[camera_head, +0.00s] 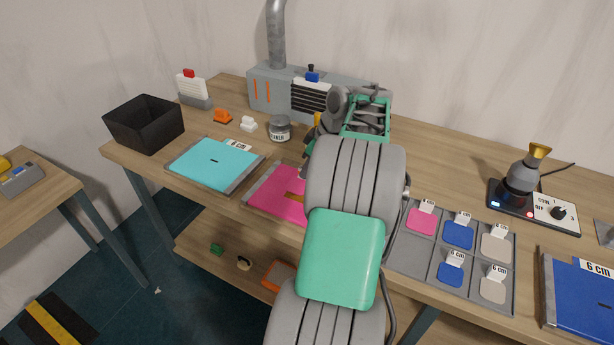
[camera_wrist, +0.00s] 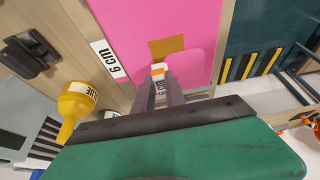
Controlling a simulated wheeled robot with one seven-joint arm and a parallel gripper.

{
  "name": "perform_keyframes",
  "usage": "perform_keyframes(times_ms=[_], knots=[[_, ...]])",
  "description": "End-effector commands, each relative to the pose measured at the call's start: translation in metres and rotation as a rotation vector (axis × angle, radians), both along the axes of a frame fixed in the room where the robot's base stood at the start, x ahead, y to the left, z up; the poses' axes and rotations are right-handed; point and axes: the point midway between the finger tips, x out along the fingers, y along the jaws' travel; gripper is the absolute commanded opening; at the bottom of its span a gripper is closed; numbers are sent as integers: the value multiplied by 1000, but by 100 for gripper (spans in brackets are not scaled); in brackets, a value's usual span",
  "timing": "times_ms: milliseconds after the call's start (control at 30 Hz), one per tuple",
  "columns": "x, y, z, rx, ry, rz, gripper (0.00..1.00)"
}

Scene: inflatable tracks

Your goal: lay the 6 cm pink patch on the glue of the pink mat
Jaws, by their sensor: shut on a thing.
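The pink mat (camera_head: 268,193) lies on the bench left of my arm, with a brownish glue area (camera_head: 294,197) partly showing. In the wrist view the pink mat (camera_wrist: 190,15) carries the glue (camera_wrist: 166,47) and a "6 cm" label. My gripper (camera_wrist: 160,82) is shut on the small white tab of a pink patch (camera_wrist: 190,65). The patch's rounded edge shows just beyond the fingers, beside or slightly over the glue's near edge. I cannot tell whether it touches the mat. In the head view my arm hides the gripper and held patch.
A tray (camera_head: 409,262) at right holds another pink patch (camera_head: 422,221) plus blue and grey ones. A cyan mat (camera_head: 214,164) and black bin (camera_head: 144,122) stand at left, a blue mat (camera_head: 580,300) at right. A yellow glue bottle (camera_wrist: 76,103) stands near my gripper.

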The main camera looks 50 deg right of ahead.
Motion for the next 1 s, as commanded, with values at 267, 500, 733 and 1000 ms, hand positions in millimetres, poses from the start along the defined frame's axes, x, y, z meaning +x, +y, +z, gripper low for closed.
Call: perform_keyframes(times_ms=[267,500,733,1000], knots=[[13,-7,-34,3,1,-2,0],[13,-8,-48,-1,-1,-1,0],[13,-7,-54,0,-1,-1,0],[13,-6,-55,1,0,-1,33]])
